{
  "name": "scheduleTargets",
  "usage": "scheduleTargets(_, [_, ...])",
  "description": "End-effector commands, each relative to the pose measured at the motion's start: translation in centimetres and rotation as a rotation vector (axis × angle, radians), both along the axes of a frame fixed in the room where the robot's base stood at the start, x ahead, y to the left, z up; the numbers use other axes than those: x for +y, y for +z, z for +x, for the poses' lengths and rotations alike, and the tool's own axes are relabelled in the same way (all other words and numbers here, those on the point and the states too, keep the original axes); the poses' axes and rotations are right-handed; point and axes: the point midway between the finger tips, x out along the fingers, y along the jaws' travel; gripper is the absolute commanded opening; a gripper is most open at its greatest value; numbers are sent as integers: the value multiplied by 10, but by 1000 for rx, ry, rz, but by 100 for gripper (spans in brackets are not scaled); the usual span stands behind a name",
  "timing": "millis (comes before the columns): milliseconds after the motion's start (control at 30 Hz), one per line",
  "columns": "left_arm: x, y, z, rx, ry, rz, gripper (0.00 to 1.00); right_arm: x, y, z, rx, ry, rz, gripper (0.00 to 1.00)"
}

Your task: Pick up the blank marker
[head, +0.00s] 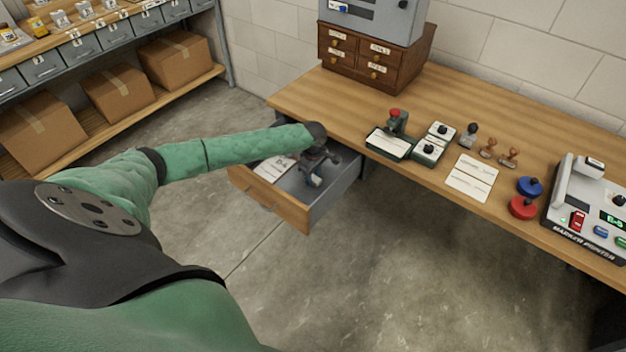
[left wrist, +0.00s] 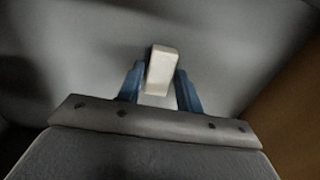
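The blank marker (left wrist: 161,72) is a small pale block in the left wrist view, with a blue finger close against each side. My left gripper (left wrist: 161,88) appears shut on it. In the head view my left gripper (head: 314,180) points down into the open drawer (head: 292,213) under the workbench, and the marker is too small or hidden to make out there. Whether the marker touches the drawer floor cannot be told. My right gripper is in neither view.
The workbench (head: 340,97) carries a small wooden cabinet (head: 368,58), stamps, a card (head: 472,177), red and blue round pads and a marker printer (head: 590,205). Paper (head: 275,168) lies in the drawer. Shelving with cardboard boxes (head: 115,93) stands left. The floor before the bench is clear.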

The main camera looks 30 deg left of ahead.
Motion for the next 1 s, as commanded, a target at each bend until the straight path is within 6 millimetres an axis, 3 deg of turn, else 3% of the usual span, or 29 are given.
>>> scheduleTargets(33, [0,0,0,0,0,0,25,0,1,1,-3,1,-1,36])
scheduleTargets(133, [0,0,0,0,0,0,6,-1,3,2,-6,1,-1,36])
scheduleTargets(467, [0,4,0,-1,0,0,4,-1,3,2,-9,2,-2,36])
scheduleTargets(733, [0,43,1,-3,0,-1,4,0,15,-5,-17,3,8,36])
scheduleTargets(1000, [1,87,1,-2,0,0,4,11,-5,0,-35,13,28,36])
